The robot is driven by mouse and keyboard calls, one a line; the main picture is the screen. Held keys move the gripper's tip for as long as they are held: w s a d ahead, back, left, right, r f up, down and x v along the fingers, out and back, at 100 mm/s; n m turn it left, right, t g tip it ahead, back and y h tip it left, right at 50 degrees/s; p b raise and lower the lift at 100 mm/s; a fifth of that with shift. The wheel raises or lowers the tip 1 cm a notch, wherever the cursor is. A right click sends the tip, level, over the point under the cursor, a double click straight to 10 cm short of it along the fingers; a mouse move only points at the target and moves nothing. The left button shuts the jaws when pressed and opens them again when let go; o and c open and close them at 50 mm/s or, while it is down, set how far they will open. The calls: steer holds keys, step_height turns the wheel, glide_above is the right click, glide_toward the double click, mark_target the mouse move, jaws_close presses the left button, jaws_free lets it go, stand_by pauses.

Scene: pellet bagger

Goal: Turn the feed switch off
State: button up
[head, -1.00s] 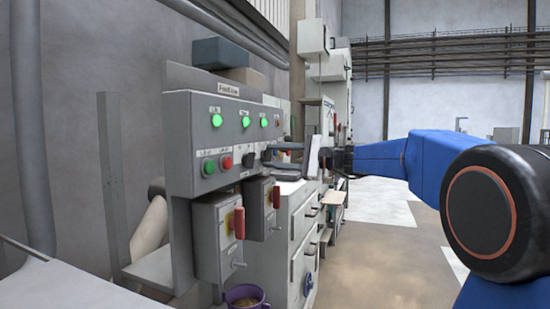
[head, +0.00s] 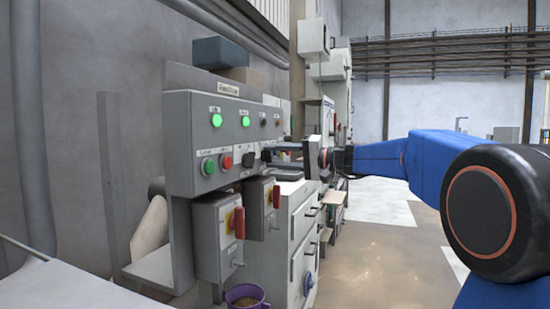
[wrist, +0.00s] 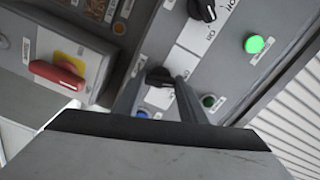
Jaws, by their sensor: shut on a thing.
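The grey control panel (head: 220,145) shows in the head view with lit lamps and black rotary switches. In the wrist view one black switch knob (wrist: 160,76) sits between the two fingers of my gripper (wrist: 160,98), which is shut on it. Its label is too small to read, so I cannot confirm it is the feed switch. A second black knob (wrist: 203,9) is apart from the fingers. In the head view my gripper (head: 272,151) reaches the panel from the right. The third lamp (head: 263,122) is dark; the two lamps left of it are green.
A red-handled isolator (head: 238,222) hangs below the panel, and its handle (wrist: 58,75) is left of my fingers in the wrist view. A purple cup (head: 245,296) stands below.

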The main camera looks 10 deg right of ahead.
steer(key=shift+f+n, duration=0.15)
steer(key=shift+n, duration=0.95)
steer(key=o, duration=1.1)
steer(key=shift+c, duration=0.2)
steer(key=v, duration=1.7)
steer(key=shift+s+d, duration=0.15)
steer(key=shift+d, duration=0.05)
